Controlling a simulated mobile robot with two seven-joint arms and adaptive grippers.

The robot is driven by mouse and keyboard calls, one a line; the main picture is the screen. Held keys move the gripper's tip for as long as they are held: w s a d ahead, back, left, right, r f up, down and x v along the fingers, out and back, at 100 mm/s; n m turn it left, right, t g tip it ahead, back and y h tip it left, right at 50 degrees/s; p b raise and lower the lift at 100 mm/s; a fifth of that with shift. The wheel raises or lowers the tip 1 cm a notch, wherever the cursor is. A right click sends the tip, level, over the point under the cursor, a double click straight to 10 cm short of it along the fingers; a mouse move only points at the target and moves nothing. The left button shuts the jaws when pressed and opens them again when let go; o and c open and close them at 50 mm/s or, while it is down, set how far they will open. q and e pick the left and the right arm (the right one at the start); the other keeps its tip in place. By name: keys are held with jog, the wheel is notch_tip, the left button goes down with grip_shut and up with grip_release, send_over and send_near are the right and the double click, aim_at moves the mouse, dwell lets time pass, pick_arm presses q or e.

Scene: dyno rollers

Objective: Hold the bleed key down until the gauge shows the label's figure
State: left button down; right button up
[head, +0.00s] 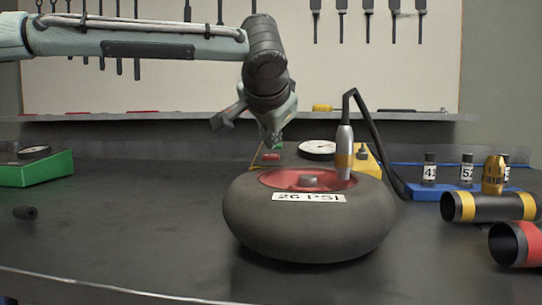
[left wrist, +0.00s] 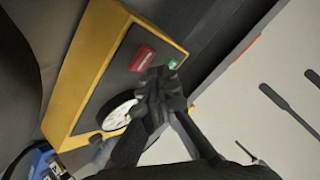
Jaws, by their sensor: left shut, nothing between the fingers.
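A dark tyre (head: 307,225) with a red hub lies flat on the bench; its white label (head: 309,197) reads 26 PSI. A yellow gauge box (head: 369,164) stands behind it, partly hidden. In the left wrist view the box (left wrist: 75,88) carries a red key (left wrist: 143,57), a green key (left wrist: 172,64) and a round white gauge (left wrist: 118,113). The gauge also shows in the head view (head: 317,148); its reading is too small to tell. My left gripper (head: 273,142) is shut and empty over the keys; I cannot tell if it touches one. My right gripper is not in view.
A silver air chuck (head: 344,152) on a black hose stands at the tyre's hub. A blue tray (head: 425,192) with numbered bottles and banded cylinders (head: 490,206) are at right. A green box (head: 38,170) is at left. The bench's left front is mostly clear.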

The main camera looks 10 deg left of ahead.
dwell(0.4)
pick_arm(q)
jog(key=shift+w+f, duration=0.1)
jog(key=shift+f, duration=0.3)
jog(key=shift+w+f+b, duration=0.1)
jog(key=shift+f+b, duration=0.25)
jog(key=shift+f, duration=0.1)
dwell(1.8)
dwell(1.5)
jog(key=shift+s+r+p, duration=0.2)
jog(key=shift+r+p, duration=0.5)
jog(key=shift+r, duration=0.15)
jog(key=r+p, duration=0.2)
jog(key=shift+s+r, duration=0.2)
jog(key=shift+r, duration=0.1)
jog(key=shift+s+d+r+p, duration=0.1)
jog(key=shift+s+r+p, duration=0.05)
jog(key=shift+r+p, duration=0.4)
jog(key=shift+s+r+p, duration=0.1)
jog(key=shift+r+p, duration=0.3)
jog(key=shift+r, duration=0.2)
